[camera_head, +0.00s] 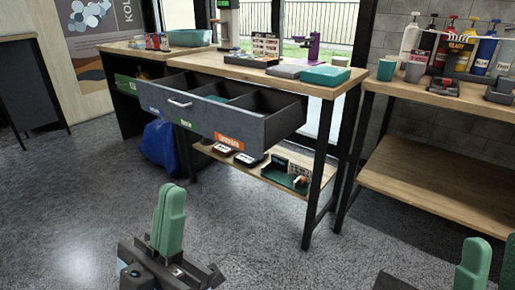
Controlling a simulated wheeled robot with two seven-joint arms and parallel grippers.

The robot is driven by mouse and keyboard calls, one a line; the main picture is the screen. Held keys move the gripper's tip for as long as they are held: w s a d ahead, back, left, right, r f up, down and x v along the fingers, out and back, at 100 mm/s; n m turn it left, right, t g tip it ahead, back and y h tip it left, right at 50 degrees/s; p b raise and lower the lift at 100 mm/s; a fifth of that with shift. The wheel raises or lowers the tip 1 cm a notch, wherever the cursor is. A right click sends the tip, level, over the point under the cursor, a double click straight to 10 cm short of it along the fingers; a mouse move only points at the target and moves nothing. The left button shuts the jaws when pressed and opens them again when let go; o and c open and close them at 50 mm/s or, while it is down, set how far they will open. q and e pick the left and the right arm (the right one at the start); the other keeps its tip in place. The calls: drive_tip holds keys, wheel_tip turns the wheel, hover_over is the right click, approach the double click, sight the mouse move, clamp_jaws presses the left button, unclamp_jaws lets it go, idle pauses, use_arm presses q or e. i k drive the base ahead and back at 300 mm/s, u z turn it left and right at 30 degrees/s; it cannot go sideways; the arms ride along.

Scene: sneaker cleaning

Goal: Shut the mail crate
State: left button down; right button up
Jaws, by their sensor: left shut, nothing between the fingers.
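The picture shows no lidded crate that I can name the mail crate. A dark grey drawer (221,114), split into compartments, is pulled out from under the middle table's top. Its front has a light handle (180,103) and coloured labels, an orange one (228,139) at the right end. My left gripper (172,190) is shut and empty, its green fingers together, in front of and below the drawer, apart from it. My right gripper (492,250) is at the lower right corner, partly cut off, its green fingers apart.
The middle table top (230,66) holds a teal box (325,76) and a purple device. A lower shelf (287,178) carries several small items. A blue bag (161,143) sits at left. A right bench (415,93) holds bottles and cups. The floor in front is clear.

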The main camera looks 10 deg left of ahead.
sight(255, 118)
drive_tip(key=z, duration=0.25)
drive_tip(key=i, duration=1.4)
drive_tip(key=u, duration=0.8)
